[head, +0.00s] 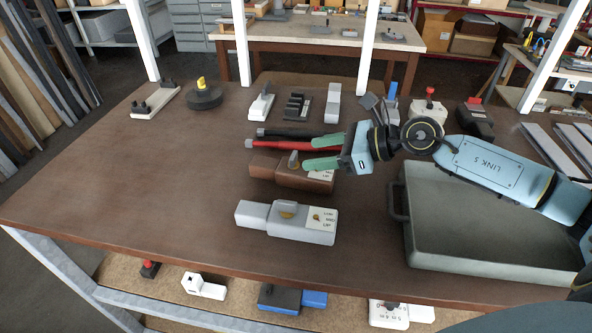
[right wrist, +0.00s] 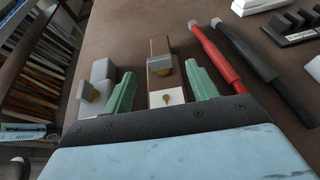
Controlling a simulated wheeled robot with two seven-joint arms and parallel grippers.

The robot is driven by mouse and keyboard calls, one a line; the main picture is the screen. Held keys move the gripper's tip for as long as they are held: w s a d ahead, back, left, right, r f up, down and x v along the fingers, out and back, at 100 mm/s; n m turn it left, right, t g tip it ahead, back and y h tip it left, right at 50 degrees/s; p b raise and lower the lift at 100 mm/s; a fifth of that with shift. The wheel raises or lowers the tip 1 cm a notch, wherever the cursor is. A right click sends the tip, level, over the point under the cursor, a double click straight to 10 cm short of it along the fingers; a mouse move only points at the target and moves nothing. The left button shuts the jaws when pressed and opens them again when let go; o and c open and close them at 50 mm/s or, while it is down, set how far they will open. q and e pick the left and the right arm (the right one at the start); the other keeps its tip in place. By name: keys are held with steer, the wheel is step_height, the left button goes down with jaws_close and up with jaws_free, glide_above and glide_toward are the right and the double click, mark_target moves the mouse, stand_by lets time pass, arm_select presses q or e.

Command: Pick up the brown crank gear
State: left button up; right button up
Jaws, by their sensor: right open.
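The brown crank gear (head: 268,170) lies on the brown table, with a grey crank on top and a white label at its right end. In the right wrist view it (right wrist: 160,47) runs away from me between my fingers. My right gripper (head: 308,153) has green fingers, open and empty, over the gear's label end. In the right wrist view the fingers (right wrist: 162,71) are on either side of the gear; I cannot tell whether they touch it. The arm comes in from the right. My left gripper is not in view.
A grey crank gear (head: 290,222) lies in front of the brown one. Red (head: 265,144) and black (head: 285,133) rods lie just behind it. A grey tray (head: 480,257) stands at the right. Several small devices line the back edge. The table's left part is clear.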

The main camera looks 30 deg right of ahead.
mark_target(296, 156)
steer(key=shift+x, duration=0.9)
steer(key=p+x, duration=0.1)
steer(key=x, duration=0.3)
steer(key=shift+p, duration=0.4)
steer(key=shift+w+a+f, duration=0.25)
steer(key=shift+w+a, duration=0.05)
steer(key=shift+w, duration=0.05)
jaws_close()
